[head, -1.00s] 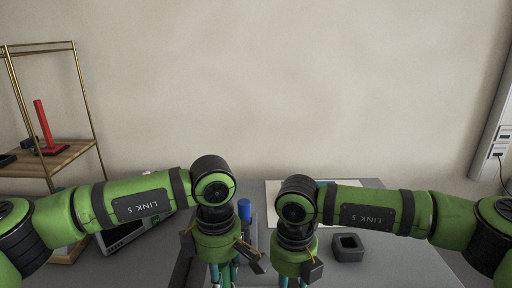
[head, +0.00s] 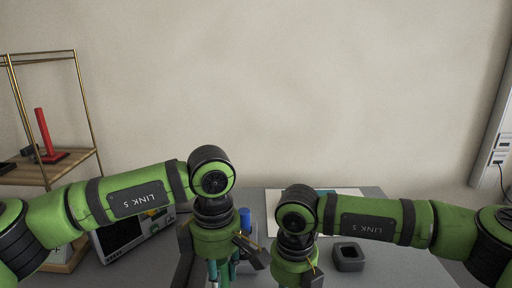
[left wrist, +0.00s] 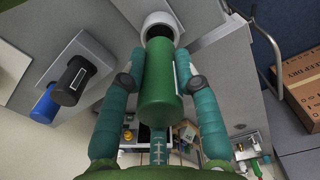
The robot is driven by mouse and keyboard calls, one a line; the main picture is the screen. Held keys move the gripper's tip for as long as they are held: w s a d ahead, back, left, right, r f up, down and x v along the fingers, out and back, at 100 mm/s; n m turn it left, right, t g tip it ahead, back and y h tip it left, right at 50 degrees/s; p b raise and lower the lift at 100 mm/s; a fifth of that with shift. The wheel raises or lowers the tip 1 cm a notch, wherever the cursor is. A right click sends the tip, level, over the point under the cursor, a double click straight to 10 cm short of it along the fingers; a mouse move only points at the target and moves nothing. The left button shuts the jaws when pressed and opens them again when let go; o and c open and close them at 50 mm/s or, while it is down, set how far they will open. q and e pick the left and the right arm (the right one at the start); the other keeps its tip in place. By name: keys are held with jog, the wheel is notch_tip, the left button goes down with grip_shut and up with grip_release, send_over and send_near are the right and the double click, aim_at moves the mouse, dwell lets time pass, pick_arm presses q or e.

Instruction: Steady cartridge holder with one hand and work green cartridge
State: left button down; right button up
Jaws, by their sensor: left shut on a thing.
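The green cartridge (left wrist: 160,88) lies between the teal fingers of my left gripper (left wrist: 160,66) in the left wrist view. The gripper is shut on it. The cartridge's far end is close to a white round ring (left wrist: 158,19) with a dark opening; I cannot tell if they touch. In the head view my left gripper (head: 222,272) points down at the table. My right gripper's body (head: 296,270) is at the bottom edge; its fingertips are out of frame.
A blue cylinder (head: 245,217) stands beside my left gripper. A dark square block (head: 348,257) with an opening sits on the table at right. A monitor-like device (head: 125,236) is behind my left arm. A shelf (head: 55,165) with a red object stands at left.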

pick_arm(q)
jog(key=shift+r, duration=3.45)
pick_arm(e)
jog(key=o, duration=1.3)
jog(key=shift+c, duration=0.2)
